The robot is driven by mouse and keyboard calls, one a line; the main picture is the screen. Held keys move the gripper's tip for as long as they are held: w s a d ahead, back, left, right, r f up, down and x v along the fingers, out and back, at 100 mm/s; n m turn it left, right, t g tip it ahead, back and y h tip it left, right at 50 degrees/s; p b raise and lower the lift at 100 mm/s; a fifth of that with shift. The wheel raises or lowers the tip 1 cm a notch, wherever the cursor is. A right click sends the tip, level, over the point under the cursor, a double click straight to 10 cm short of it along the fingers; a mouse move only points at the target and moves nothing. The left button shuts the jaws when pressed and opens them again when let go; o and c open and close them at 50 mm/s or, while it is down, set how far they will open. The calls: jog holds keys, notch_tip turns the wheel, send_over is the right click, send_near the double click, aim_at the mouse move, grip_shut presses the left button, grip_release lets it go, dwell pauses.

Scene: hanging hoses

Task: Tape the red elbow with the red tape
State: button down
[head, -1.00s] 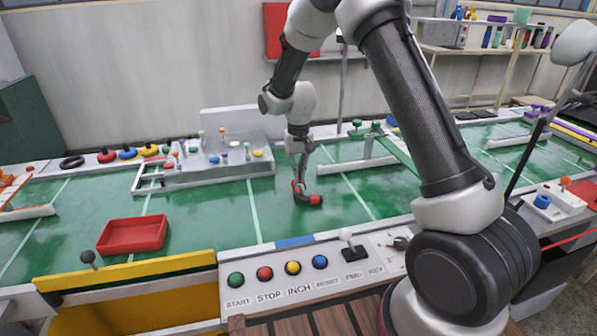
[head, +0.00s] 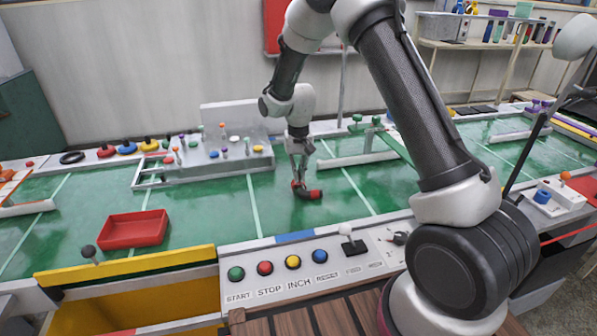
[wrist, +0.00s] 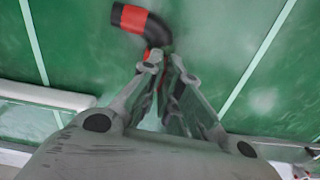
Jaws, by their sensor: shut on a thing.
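The red elbow (head: 303,192), a black bent hose piece with red bands, is on the green work surface, slightly right of centre in the head view. In the wrist view the elbow (wrist: 157,27) curves just beyond my fingertips. My gripper (head: 298,180) points down at its left red end and is shut on it; the fingertips (wrist: 165,62) partly hide this contact in the wrist view. I cannot tell whether the elbow is lifted. A red ring (head: 106,151) in the row at the back left may be the red tape.
A black ring (head: 72,157), a blue ring (head: 127,153) and a yellow ring (head: 149,146) share that row. A red tray (head: 133,243) lies front left. A pegged fixture (head: 205,172) stands behind left. The button panel (head: 290,285) is in front.

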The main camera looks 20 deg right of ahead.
jog(key=shift+f, duration=0.8)
dwell(0.4)
jog(key=c, duration=1.6)
grip_release()
jog(key=shift+o, duration=0.2)
jog(key=shift+r, duration=0.1)
